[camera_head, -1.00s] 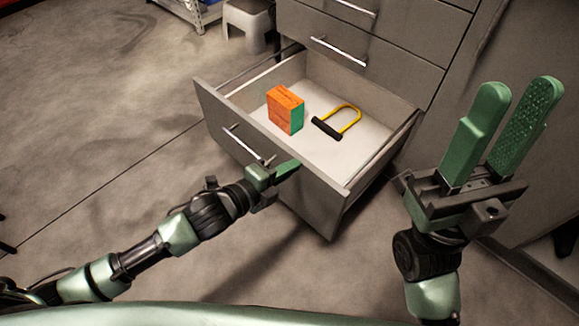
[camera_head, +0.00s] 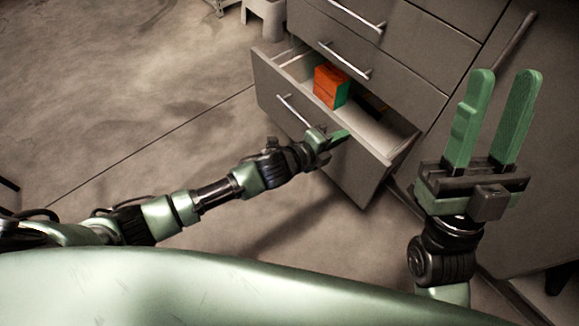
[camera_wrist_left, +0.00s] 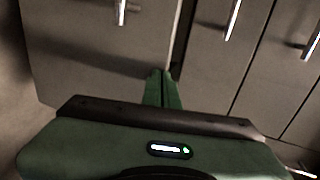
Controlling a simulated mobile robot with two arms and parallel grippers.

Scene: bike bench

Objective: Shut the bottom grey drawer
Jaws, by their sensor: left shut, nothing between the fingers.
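The bottom grey drawer (camera_head: 345,170) stands partly open below the other drawers, with a bar handle (camera_head: 298,111) on its front. An orange and green box (camera_head: 331,86) stands inside it. A dark and yellow item beside the box is mostly hidden under the drawer above. My left gripper (camera_head: 340,136) is shut and empty, at the top edge of the drawer front, right of the handle. In the left wrist view its fingers (camera_wrist_left: 162,90) are closed together over the drawer; contact is hard to tell. My right gripper (camera_head: 499,115) is open and empty, raised right of the drawer.
Closed grey drawers with bar handles (camera_head: 345,62) are above the open one. A grey cabinet panel (camera_head: 525,160) is at the right. A pale stool (camera_head: 264,17) stands at the back. The concrete floor (camera_head: 120,90) at left is clear.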

